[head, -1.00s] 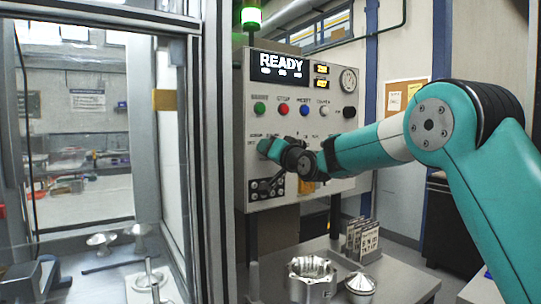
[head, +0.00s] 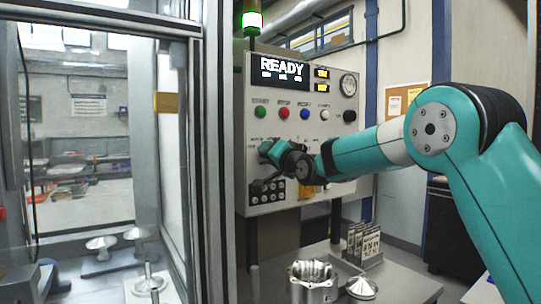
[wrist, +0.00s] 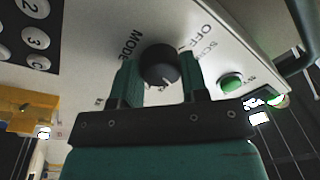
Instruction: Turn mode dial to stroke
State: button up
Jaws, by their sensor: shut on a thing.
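The mode dial (wrist: 160,64) is a round black knob on the light grey control panel (wrist: 92,70). Printed words MODE and OFF show beside it in the wrist view. My gripper (wrist: 160,80) has a finger on either side of the dial and is shut on it. In the head view my gripper (head: 268,150) is at the lower left of the control panel (head: 300,136) and hides the dial. The dial's pointer and its exact setting cannot be made out. The display (head: 280,70) reads READY.
A row of coloured buttons (head: 284,113) is above my gripper, and a keypad (head: 266,192) is below it. A glazed door frame (head: 212,150) stands close on the left. A machined housing (head: 313,283) and a conical part (head: 361,287) are on the bench below.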

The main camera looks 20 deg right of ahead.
jog(key=o, duration=0.9)
jog(key=shift+s, duration=0.1)
jog(key=b+v, duration=0.5)
jog(key=v, duration=1.2)
jog(key=shift+s+d+b, duration=0.1)
jog(key=shift+s+b, duration=0.05)
jog(key=shift+b, duration=0.2)
jog(key=s+a+f+n+g+p, duration=0.3)
jog(key=s+a+f+n+g, duration=0.3)
jog(key=s, duration=0.5)
jog(key=s+a+f+n+g+p, duration=0.25)
jog(key=s+a+f+g, duration=0.45)
jog(key=s, duration=0.4)
jog(key=s+d+f+n+g, duration=0.1)
jog(key=s, duration=0.2)
jog(key=s+d+f+n+g+h, duration=0.1)
jog(key=s+f+g, duration=0.1)
jog(key=s, duration=0.2)
jog(key=s+d+f+n+g+p, duration=0.1)
jog(key=s+n+g, duration=0.1)
jog(key=s, duration=0.2)
jog(key=shift+d+f+h, duration=0.1)
jog(key=shift+f+h, duration=0.1)
jog(key=shift+h, duration=0.2)
